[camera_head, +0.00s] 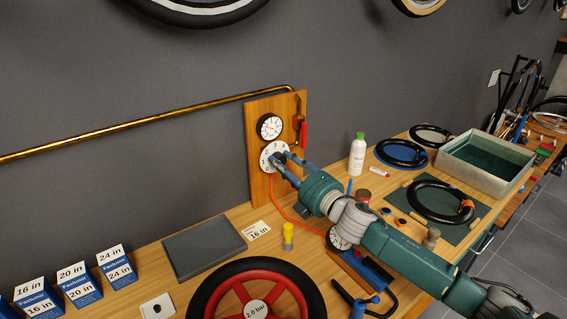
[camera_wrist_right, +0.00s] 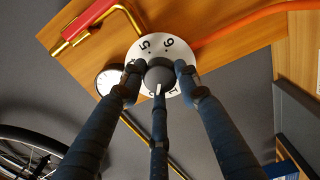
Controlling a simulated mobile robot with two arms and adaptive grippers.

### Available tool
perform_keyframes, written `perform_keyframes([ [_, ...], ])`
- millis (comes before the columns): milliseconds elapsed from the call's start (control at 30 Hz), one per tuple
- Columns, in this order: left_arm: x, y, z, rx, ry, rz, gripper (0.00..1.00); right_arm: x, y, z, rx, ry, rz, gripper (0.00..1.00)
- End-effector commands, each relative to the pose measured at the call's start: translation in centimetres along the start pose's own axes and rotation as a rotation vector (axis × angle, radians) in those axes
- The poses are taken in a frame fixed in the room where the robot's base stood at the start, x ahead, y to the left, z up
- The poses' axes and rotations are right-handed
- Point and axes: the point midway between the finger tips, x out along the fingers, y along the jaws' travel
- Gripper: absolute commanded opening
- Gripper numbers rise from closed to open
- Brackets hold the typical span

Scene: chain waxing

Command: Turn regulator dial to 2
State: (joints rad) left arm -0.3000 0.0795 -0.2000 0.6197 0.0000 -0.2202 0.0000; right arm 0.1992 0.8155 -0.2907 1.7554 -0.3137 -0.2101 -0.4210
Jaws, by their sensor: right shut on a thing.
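The regulator dial (camera_head: 267,160) is a white numbered disc low on the upright wooden board (camera_head: 259,187). It also shows in the right wrist view (camera_wrist_right: 157,47), with a dark round knob (camera_wrist_right: 160,74) at its middle. The digits 5 and 6 are readable there; others are partly hidden by my fingers. A white mark on the knob points down in that view; the number it meets is hard to read. My right gripper (camera_head: 281,164) is shut on the knob, its fingers around it; they also show in the right wrist view (camera_wrist_right: 160,78). My left gripper is out of view.
A pressure gauge (camera_head: 270,126) sits just above the dial, beside a red-handled valve (camera_head: 304,134) on a brass pipe. An orange hose (camera_head: 286,214) runs down to the bench. A red wheel (camera_head: 225,287), a grey slab (camera_head: 204,248) and a white bottle (camera_head: 357,157) are on the bench.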

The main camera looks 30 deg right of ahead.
Motion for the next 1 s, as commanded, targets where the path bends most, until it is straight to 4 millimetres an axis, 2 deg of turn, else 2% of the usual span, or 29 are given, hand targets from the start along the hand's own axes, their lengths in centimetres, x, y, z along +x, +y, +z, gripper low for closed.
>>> perform_keyframes([
  [300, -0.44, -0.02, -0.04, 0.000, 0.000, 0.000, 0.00, 0.06, 0.32, 0.33, 0.124, -0.009, 0.005, 0.06],
  [867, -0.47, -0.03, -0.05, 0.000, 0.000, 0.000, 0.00, 0.05, 0.25, 0.36, 0.147, -0.010, 0.004, 0.06],
  [900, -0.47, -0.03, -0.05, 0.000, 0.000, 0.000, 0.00, 0.05, 0.26, 0.35, 0.147, -0.010, 0.004, 0.40],
  [967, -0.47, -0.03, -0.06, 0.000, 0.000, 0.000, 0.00, 0.05, 0.24, 0.32, 0.147, -0.009, 0.004, 0.51],
  [1000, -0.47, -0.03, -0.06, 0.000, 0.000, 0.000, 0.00, 0.04, 0.21, 0.28, 0.147, -0.008, 0.004, 0.51],
])
